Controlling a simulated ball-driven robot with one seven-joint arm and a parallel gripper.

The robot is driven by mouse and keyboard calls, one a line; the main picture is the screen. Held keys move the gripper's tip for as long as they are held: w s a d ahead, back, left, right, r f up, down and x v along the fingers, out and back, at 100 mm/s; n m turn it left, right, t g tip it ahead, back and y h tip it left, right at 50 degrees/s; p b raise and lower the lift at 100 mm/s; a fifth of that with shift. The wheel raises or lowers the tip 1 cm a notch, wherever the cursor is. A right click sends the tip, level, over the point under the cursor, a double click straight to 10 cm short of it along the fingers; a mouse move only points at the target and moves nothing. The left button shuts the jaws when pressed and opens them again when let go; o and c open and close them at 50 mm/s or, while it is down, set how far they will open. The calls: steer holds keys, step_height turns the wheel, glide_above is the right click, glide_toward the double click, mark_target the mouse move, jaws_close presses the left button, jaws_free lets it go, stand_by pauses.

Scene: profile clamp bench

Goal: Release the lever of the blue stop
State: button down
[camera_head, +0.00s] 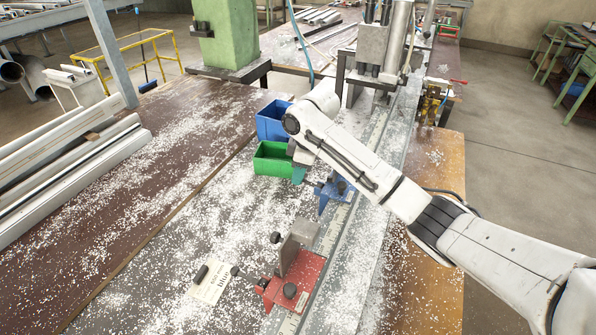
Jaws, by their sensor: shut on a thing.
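The blue stop (328,196) sits on the metal rail at the middle of the bench, partly covered by my arm. A dark knob (342,187) shows on its top. My gripper (299,175) points down just left of the blue stop, in front of the green bin. Its fingers are small and teal here. It is shut at the stop's left side, where the lever reaches out; the lever's end is hidden between the fingers. I cannot tell the lever's exact angle.
A red stop (296,278) with a grey upright plate and dark knobs stands nearer on the rail. A green bin (272,168) and a blue bin (270,128) stand behind my gripper. A label card (211,284) lies at the front. White chips cover the bench.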

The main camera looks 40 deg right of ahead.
steer(key=shift+s+d+r+t+y, duration=0.1)
steer(key=shift+s+r+t+y, duration=0.25)
steer(key=shift+t, duration=0.35)
steer(key=shift+s+d+r+t+y, duration=0.1)
steer(key=shift+s+r+t+y, duration=0.1)
steer(key=shift+r+t, duration=0.4)
steer(key=shift+f, duration=0.1)
steer(key=c, duration=1)
jaws_free()
steer(key=shift+o, duration=0.2)
steer(key=b+v, duration=0.1)
steer(key=v, duration=0.9)
steer(key=shift+s+r, duration=0.25)
steer(key=shift+s, duration=0.05)
steer(key=shift+f, duration=0.1)
